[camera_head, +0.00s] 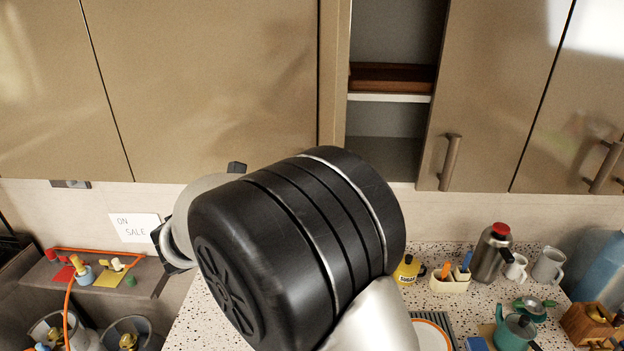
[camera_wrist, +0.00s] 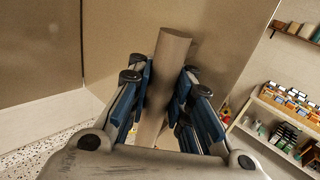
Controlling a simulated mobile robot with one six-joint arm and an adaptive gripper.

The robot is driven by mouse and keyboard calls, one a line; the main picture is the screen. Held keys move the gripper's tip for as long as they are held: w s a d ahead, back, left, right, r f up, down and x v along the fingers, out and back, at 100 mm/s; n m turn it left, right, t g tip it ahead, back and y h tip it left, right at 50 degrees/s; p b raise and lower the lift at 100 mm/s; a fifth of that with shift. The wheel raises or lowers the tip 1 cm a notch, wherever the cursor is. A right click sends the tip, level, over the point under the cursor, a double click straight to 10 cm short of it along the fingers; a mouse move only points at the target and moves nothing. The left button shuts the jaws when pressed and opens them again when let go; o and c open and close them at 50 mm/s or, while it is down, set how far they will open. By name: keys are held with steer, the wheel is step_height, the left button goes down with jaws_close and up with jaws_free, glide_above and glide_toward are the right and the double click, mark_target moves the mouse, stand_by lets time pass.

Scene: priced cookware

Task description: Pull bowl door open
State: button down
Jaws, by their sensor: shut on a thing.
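A tan cabinet door (camera_wrist: 222,45) lies behind the handle. In the head view, my black arm covers the grip and the held handle. A cabinet opening (camera_head: 390,118) with a white shelf (camera_head: 390,97) and a brown wooden item (camera_head: 390,77) shows at upper centre, between tan door panels. I cannot tell which panel the held handle belongs to. No bowl shows clearly.
Another door (camera_head: 490,90) with a handle (camera_head: 450,162) is right of the opening. Below, the speckled counter (camera_head: 215,325) holds a steel flask (camera_head: 490,255), mugs (camera_head: 548,265) and a teal teapot (camera_head: 515,332). An "ON SALE" sign (camera_head: 134,228) stands at left. Stocked shelves (camera_wrist: 285,120) are at right in the wrist view.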

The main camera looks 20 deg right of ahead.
steer(key=shift+a+f+g, duration=0.2)
steer(key=shift+a+g, duration=0.1)
steer(key=c, duration=1.9)
jaws_free()
steer(key=shift+c, duration=0.2)
steer(key=shift+o, duration=1.3)
steer(key=shift+s+a+r, duration=0.15)
steer(key=shift+s+a, duration=0.05)
steer(key=shift+s, duration=0.05)
steer(key=shift+o, duration=1.2)
steer(key=shift+w, duration=0.1)
steer(key=v, duration=1.2)
